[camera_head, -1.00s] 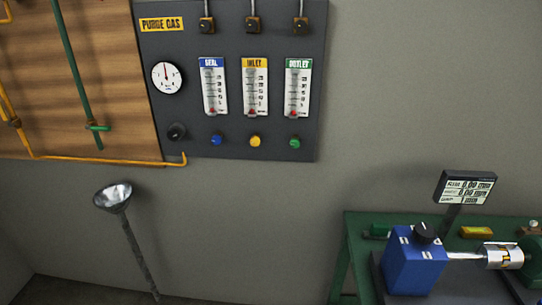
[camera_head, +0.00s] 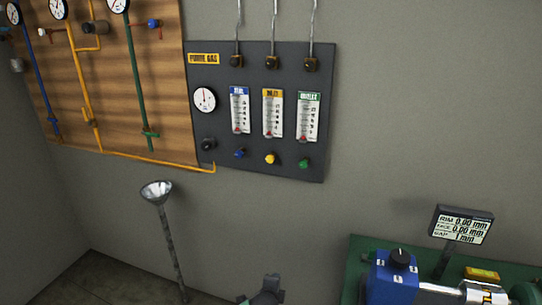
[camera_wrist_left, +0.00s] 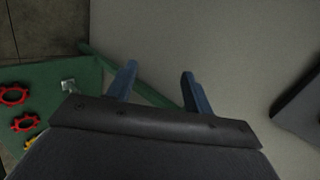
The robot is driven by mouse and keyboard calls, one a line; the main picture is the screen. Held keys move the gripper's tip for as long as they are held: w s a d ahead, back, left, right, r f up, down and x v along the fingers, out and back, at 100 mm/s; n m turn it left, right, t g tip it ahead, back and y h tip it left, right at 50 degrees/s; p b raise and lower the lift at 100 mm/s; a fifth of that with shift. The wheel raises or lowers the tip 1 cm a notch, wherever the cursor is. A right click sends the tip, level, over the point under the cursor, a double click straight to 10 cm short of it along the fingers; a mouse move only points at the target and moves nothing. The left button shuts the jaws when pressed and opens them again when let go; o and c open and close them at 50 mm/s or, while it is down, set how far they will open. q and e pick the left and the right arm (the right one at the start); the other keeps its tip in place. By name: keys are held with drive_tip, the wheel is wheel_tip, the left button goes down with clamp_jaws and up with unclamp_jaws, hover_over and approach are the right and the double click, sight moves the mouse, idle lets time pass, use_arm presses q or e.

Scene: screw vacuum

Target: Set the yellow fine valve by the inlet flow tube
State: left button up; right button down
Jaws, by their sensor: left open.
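The yellow fine valve (camera_head: 270,159) is a small round knob on the dark purge gas panel (camera_head: 315,80). It sits directly under the inlet flow tube (camera_head: 273,115), which has a yellow label and a red mark near its bottom. The blue knob (camera_head: 239,153) is to its left and the green knob (camera_head: 304,163) to its right. My left gripper (camera_wrist_left: 158,72) shows in the left wrist view with its two blue fingers apart and nothing between them. It is clear of the panel's knobs. My right gripper is not in view.
A wooden board (camera_head: 115,75) with pipes and gauges is left of the panel. A metal funnel on a pole (camera_head: 157,191) stands below. A green bench with a blue machine (camera_head: 393,278) and a display (camera_head: 462,226) is at lower right. A dark part (camera_head: 265,291) pokes in at the bottom edge.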

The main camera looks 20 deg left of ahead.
use_arm(q)
drive_tip(key=w+a+r+m+t+p, duration=0.15)
drive_tip(key=w+r+m, duration=0.25)
drive_tip(key=w+r, duration=0.4)
drive_tip(key=w+a+r+m+t+p, duration=0.1)
drive_tip(key=w+a+r+m+t, duration=0.3)
drive_tip(key=r, duration=0.6)
drive_tip(key=m+t+h+p, duration=0.1)
drive_tip(key=m+t+p, duration=0.15)
drive_tip(key=m, duration=0.55)
approach(269, 160)
drive_tip(key=w, duration=0.4)
drive_tip(key=shift+g, duration=0.4)
drive_tip(key=w+p, duration=0.1)
drive_tip(key=w, duration=0.1)
drive_tip(key=w+r+p, duration=0.1)
drive_tip(key=w, duration=0.2)
drive_tip(key=shift+w+d, duration=0.1)
drive_tip(key=shift+w+f+p, duration=0.1)
drive_tip(key=shift+w+p, duration=0.35)
drive_tip(key=shift+w, duration=0.4)
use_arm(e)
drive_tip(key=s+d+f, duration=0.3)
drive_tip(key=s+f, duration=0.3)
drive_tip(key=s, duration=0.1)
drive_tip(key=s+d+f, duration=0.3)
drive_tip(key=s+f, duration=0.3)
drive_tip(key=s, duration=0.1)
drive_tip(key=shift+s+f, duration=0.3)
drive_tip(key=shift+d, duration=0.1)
